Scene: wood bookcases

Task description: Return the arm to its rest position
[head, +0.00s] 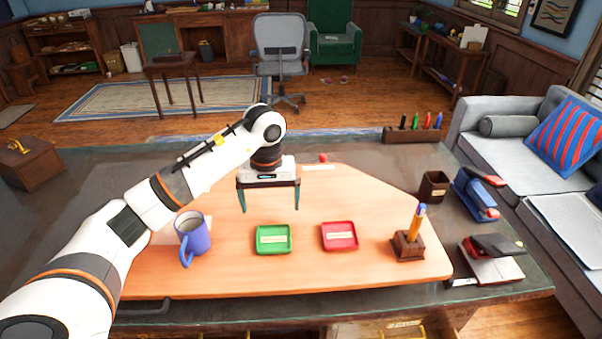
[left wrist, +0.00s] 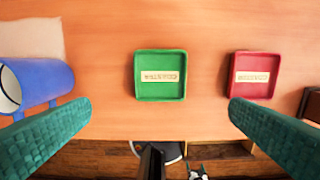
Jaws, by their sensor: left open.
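My left arm (head: 210,155) reaches in from the left over the desk. My left gripper (head: 270,208) is open and empty, pointing down above the orange-brown desk board (head: 300,280). It hangs just behind the green tray (head: 273,239), apart from it. In the left wrist view, the two green fingers (left wrist: 160,130) are wide apart, with the green tray (left wrist: 160,75) and the red tray (left wrist: 253,77) beyond them. Both trays look empty apart from labels. My right gripper is not in view.
A blue mug (head: 194,238) stands near my left forearm. A pencil holder (head: 408,246), a brown cup (head: 434,186) and a blue stapler (head: 475,197) are at the right. A marker rack (head: 411,135) stands at the back. A small red object (head: 323,158) lies behind the gripper.

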